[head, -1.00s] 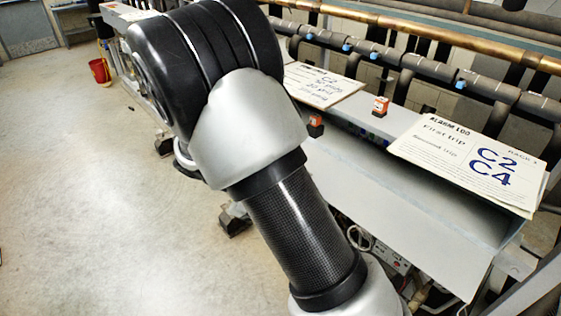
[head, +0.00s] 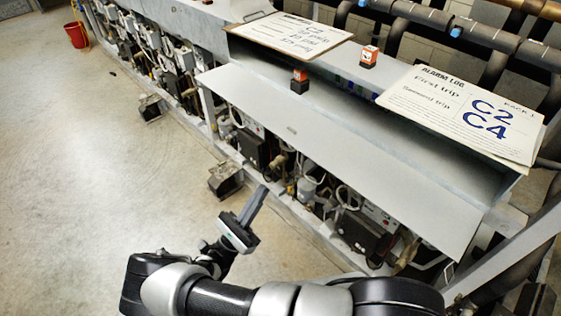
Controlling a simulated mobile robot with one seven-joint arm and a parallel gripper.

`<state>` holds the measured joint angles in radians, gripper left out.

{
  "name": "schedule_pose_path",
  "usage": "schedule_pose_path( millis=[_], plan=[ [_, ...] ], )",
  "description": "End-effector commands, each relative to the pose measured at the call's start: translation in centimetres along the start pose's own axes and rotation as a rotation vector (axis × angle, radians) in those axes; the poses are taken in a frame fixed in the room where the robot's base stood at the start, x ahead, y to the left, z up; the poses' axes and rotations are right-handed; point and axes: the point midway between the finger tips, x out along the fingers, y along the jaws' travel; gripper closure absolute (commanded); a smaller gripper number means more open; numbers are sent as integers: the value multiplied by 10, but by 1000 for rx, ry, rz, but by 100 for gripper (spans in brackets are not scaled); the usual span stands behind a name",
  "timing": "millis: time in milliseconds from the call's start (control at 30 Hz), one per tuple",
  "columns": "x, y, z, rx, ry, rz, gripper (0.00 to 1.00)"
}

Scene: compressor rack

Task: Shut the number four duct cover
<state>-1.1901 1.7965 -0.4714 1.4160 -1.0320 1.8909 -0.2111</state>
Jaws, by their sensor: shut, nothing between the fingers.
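A long grey duct cover (head: 340,145) stands open, tilted out and down along the front of the duct. A dark gap shows between it and the duct behind. I cannot read a number on it, so I cannot tell whether it is number four. My gripper (head: 264,190) is shut and empty, low in front of the rack. It appears apart from the cover, to the left of and below its front edge.
Two alarm-log boards, one at right (head: 465,110) and one at upper left (head: 290,33), lie on top. Two small orange-and-black blocks (head: 300,78) (head: 369,57) sit near the duct. Compressor parts (head: 260,148) fill the space below. Floor (head: 90,190) at left is clear.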

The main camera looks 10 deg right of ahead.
Motion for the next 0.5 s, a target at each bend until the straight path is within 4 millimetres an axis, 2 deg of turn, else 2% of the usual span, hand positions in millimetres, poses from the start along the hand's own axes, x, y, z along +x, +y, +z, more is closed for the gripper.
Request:
schedule_pose_path(
  millis=[167, 500],
  plan=[
    [24, 0, 3, -2, -2, -2, 100],
    [97, -1, 2, -2, 0, -4, 100]
  ],
)
